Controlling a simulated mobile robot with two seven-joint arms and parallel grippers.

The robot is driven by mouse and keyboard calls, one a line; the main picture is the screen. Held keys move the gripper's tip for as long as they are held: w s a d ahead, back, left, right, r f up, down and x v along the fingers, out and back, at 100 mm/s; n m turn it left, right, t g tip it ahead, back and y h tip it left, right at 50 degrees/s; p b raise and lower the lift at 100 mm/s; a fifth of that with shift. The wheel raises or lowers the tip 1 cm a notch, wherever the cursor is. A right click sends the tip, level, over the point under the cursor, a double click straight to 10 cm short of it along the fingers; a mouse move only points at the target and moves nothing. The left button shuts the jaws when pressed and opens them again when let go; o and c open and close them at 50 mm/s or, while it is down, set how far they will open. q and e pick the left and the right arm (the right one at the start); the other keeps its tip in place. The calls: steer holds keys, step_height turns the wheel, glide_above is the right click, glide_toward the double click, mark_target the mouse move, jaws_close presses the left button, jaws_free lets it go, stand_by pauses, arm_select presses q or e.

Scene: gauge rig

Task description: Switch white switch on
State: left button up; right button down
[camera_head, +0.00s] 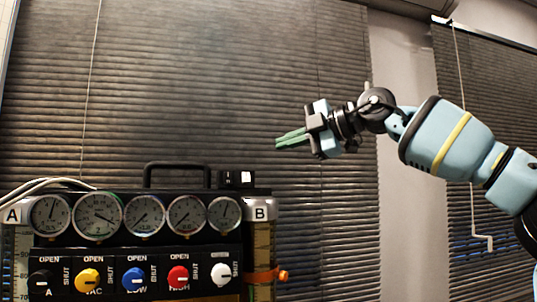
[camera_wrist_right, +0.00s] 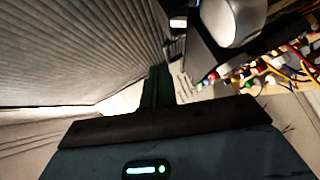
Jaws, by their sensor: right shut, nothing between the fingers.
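The gauge rig's black front panel (camera_head: 60,258) stands at the lower left of the head view. A white knob (camera_head: 221,273) is at the right end of its row of knobs, beside an OPEN/SHUT label. My right gripper (camera_head: 277,143) is shut and empty, its green fingers pointing left. It is in the air above and right of the rig, well apart from the white knob. Its fingers (camera_wrist_right: 157,88) also show in the right wrist view. My left gripper is not in view.
Black, yellow, blue and red (camera_head: 178,278) knobs sit left of the white one, below several round gauges (camera_head: 145,214). A black handle (camera_head: 177,166) and a small black-and-white box (camera_head: 237,178) are on top. Dark blinds (camera_head: 220,80) hang behind. Coloured wires (camera_wrist_right: 290,65) show in the wrist view.

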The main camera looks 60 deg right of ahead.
steer(key=shift+r+v, duration=0.25)
steer(key=shift+v, duration=0.85)
steer(key=shift+w+a, duration=0.1)
steer(key=shift+a, duration=0.05)
